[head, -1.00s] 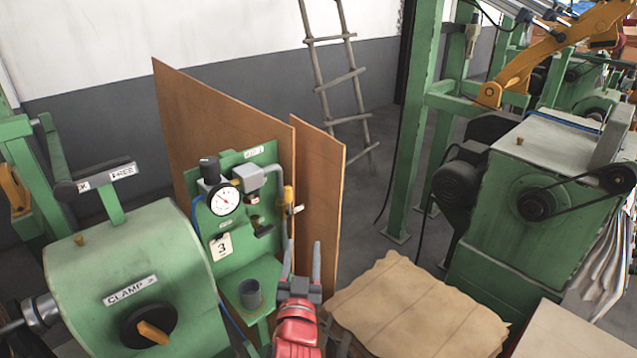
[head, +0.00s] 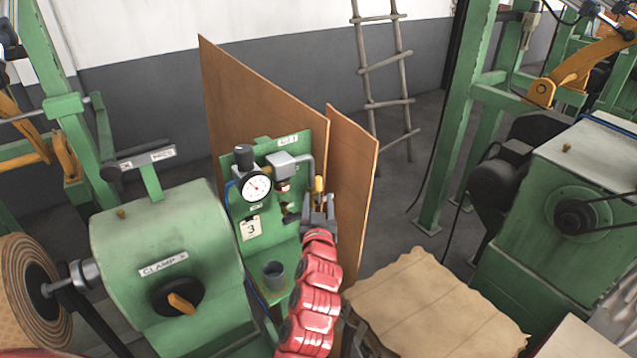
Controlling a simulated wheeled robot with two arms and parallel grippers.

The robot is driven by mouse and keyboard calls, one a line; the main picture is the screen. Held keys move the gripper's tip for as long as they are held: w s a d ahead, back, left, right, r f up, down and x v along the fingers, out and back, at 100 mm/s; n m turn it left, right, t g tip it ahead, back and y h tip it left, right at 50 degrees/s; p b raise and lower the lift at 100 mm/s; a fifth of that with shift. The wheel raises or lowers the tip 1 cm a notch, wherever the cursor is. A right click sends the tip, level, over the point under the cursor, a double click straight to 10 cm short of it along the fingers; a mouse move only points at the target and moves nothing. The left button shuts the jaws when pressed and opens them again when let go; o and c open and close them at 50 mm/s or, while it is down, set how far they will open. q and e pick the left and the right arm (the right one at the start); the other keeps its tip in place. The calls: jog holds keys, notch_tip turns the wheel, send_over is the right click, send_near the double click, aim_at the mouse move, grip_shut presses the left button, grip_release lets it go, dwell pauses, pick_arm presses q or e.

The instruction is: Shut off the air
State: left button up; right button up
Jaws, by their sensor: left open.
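The green air panel (head: 290,160) stands upright in front of brown boards. It carries a round pressure gauge (head: 256,187) with a black knob on top, grey pipe fittings and a tag marked 3. A yellow valve handle (head: 319,184) sticks up at the panel's right edge, below the bent grey pipe. My left gripper (head: 318,204) is open, with its fingers right at the yellow handle's lower part. Whether the fingers touch it I cannot tell, as the gripper and red arm hide the valve body. My right gripper is out of view.
A grey cup (head: 274,274) stands on the panel's small green shelf. A green clamp machine (head: 165,260) is close on the left. Brown boards (head: 352,185) rise just behind and right of the panel. A wrinkled tan sheet (head: 435,310) lies at the lower right.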

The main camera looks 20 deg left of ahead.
aim_at(319, 186)
pick_arm(q)
jog(key=shift+p+x, duration=0.7)
jog(key=shift+x, duration=1.9)
grip_shut()
